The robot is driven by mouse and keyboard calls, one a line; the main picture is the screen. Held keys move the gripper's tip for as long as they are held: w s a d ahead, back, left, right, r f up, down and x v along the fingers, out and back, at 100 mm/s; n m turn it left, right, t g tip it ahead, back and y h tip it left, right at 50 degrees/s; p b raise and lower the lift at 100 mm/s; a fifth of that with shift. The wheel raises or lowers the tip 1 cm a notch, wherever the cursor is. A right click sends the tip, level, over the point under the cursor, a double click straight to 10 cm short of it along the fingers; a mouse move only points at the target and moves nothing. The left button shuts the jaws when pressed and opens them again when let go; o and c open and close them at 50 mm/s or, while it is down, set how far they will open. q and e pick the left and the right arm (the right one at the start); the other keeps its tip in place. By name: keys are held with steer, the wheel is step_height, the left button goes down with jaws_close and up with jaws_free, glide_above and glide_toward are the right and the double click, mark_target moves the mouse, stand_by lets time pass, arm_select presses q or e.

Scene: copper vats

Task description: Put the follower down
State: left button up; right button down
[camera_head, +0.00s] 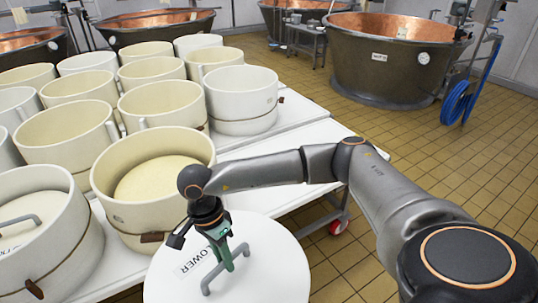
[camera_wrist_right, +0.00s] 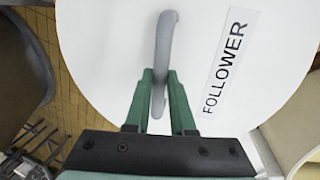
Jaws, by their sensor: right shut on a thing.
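The follower (camera_head: 268,262) is a white round disc with a grey bar handle (camera_head: 207,279) and a label reading FOLLOWER. It lies roughly level at the bottom of the head view, in front of the white table's edge. My right gripper (camera_head: 228,266) points down from above, its green fingers shut on the handle. In the right wrist view the handle (camera_wrist_right: 163,45) runs between the fingertips (camera_wrist_right: 161,75), and the disc (camera_wrist_right: 110,50) fills most of the picture. Whether the disc touches anything below is hidden. My left gripper is not in view.
Several cream moulds stand close together on the white table (camera_head: 290,112); the nearest mould (camera_head: 150,185) is just behind the follower. Another mould (camera_head: 45,240) at left holds a disc with a handle. Copper vats (camera_head: 385,60) stand behind. The tiled floor (camera_head: 450,165) at right is open.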

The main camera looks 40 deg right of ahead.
mark_target(241, 294)
steer(key=s+n, duration=0.1)
steer(key=n, duration=0.3)
steer(key=s+a+f+n+t+h+p, duration=0.1)
steer(key=s+n, duration=0.1)
steer(key=n, duration=0.2)
steer(key=s+n+p, duration=0.1)
steer(key=s+n, duration=0.1)
steer(key=n, duration=0.2)
steer(key=shift+a+f+h, duration=0.2)
steer(key=shift+a+h, duration=0.2)
steer(key=n, duration=0.1)
steer(key=s+n, duration=0.1)
steer(key=n+t, duration=0.1)
steer(key=n, duration=0.1)
steer(key=shift+s+a+f, duration=0.2)
steer(key=shift+f, duration=0.05)
steer(key=shift+s+n+p, duration=0.15)
steer(key=shift+n+p, duration=0.15)
steer(key=shift+n, duration=0.2)
steer(key=shift+d+f, duration=0.1)
steer(key=shift+d, duration=0.05)
